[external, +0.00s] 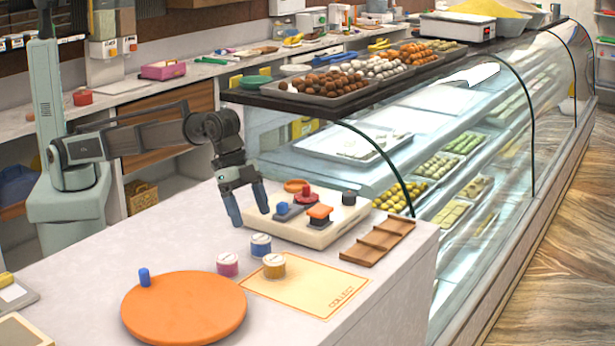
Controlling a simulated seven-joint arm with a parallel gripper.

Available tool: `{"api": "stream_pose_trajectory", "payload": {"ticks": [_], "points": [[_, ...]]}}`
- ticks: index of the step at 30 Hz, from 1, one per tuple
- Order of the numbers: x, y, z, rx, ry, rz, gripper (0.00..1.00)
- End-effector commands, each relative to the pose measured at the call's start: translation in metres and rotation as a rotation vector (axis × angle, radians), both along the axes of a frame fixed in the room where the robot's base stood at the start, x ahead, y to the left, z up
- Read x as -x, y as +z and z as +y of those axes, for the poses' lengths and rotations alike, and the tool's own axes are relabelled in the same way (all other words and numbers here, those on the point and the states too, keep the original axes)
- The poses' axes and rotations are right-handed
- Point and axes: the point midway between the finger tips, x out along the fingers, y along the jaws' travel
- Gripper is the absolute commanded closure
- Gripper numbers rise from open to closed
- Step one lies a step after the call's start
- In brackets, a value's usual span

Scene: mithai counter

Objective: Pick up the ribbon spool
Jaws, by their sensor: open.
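Three short cylinders with white tops stand close together on the near counter: a pink one (228,265), a blue one (261,246) and a gold one (274,266). They look like small spools or jars, and I cannot tell which, if any, is the ribbon spool. The gold one is at the back corner of a cream mat (318,295) marked "COLLECT". My gripper (249,216) is open and empty, fingers pointing down, behind the blue cylinder and at the left end of a cream board. Its exact height above the counter is unclear.
The cream board (328,238) carries blue, red, orange and dark pieces. A brown wooden tray (362,252) lies to its right. A large orange disc (190,318) with a blue knob (145,277) is in front. The glass display case (470,150) borders the right. Counter left of my gripper is clear.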

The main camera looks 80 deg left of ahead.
Motion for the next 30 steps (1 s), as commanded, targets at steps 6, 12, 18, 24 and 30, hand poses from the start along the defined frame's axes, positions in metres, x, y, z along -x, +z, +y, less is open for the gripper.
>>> {"api": "stream_pose_trajectory", "payload": {"ticks": [6, 12, 18, 24, 30], "points": [[-0.006, -0.021, -0.007, 0.0, 0.0, 0.0, 0.18], [-0.01, -0.03, -0.009, 0.0, 0.0, 0.0, 0.18], [-0.019, -0.054, -0.014, 0.0, -0.001, 0.0, 0.18], [-0.022, -0.069, -0.018, 0.0, -0.001, 0.0, 0.18], [-0.022, -0.069, -0.018, 0.001, -0.001, 0.0, 0.19]]}}
